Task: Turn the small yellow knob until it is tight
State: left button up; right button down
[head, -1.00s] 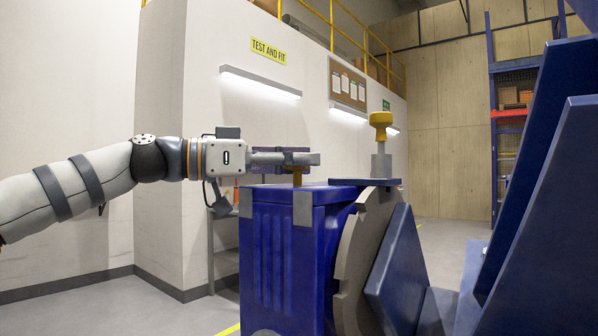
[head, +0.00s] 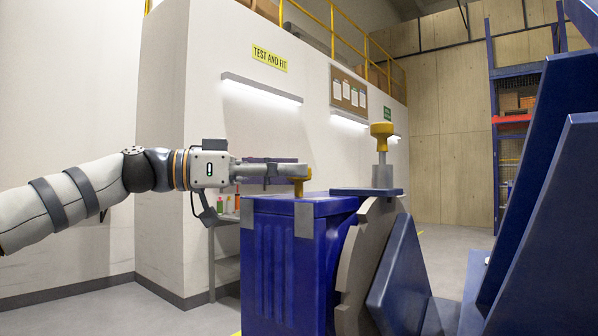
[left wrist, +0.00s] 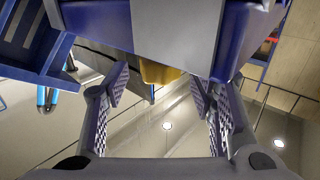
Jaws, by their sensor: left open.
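The small yellow knob (head: 299,186) sits low on top of the blue box (head: 270,203), near its back right corner. My left gripper (head: 292,170) reaches in level from the left, just above the box top, with its fingertips by the knob. In the left wrist view my left gripper (left wrist: 160,82) is open, its two ridged pads apart. The small yellow knob (left wrist: 160,73) shows there between the fingertips, partly hidden behind a grey and blue part. I cannot tell whether either pad touches it. My right gripper is not in view.
A larger yellow knob (head: 381,130) stands on a grey shaft right of the box, above the grey round plate (head: 362,262) of the jig. Blue slanted panels (head: 535,190) fill the right side. A white wall (head: 230,130) stands behind my left arm.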

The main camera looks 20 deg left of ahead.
pick_arm(q)
jog(key=v, duration=0.9)
jog(key=shift+s+a, duration=0.2)
jog(key=shift+a, duration=0.15)
